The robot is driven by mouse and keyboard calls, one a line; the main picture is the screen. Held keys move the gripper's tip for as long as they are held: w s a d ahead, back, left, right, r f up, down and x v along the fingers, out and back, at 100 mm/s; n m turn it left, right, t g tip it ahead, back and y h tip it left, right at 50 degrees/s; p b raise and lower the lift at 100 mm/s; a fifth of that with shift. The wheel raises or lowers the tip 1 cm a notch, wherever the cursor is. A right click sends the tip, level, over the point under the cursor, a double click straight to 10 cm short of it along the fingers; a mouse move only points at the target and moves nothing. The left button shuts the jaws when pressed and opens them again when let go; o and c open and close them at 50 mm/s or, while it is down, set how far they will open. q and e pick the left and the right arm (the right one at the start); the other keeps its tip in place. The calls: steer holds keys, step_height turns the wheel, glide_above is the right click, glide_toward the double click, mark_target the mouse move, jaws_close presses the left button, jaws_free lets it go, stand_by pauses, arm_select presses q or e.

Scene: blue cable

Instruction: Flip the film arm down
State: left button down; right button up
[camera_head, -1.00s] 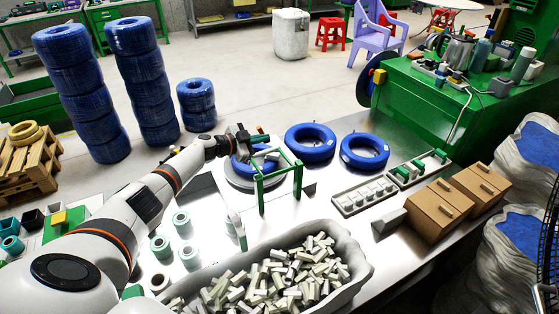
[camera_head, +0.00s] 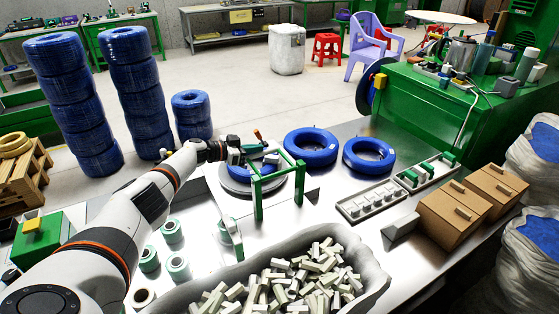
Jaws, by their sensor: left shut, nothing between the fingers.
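A blue cable coil (camera_head: 236,157) lies on a round metal turntable (camera_head: 228,182) set in the metal bench. A green frame (camera_head: 258,198) stands over its right side, with a grey and green part near its top. I cannot tell for sure which part is the film arm. A pale upright piece with a green edge (camera_head: 232,235) stands in front of the turntable. My left gripper (camera_head: 246,146) is at the far side of the coil, close to the frame's top, shut and empty; its fingers are small and partly hidden. My right gripper is not in view.
A bin of pale blocks (camera_head: 300,275) fills the front. Two blue coils (camera_head: 312,147) (camera_head: 369,155) lie behind and right of the frame. Film rolls (camera_head: 172,231) stand to the left. A grey tray (camera_head: 370,201) and brown boxes (camera_head: 455,212) are on the right.

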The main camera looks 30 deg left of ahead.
arm_select(q)
steer(key=shift+f, duration=0.2)
stand_by(0.4)
steer(key=shift+s, duration=0.1)
steer(key=shift+s+a, duration=0.2)
steer(key=shift+s, duration=0.05)
steer(key=p+v, duration=0.1)
steer(key=v, duration=1)
steer(key=shift+r, duration=0.3)
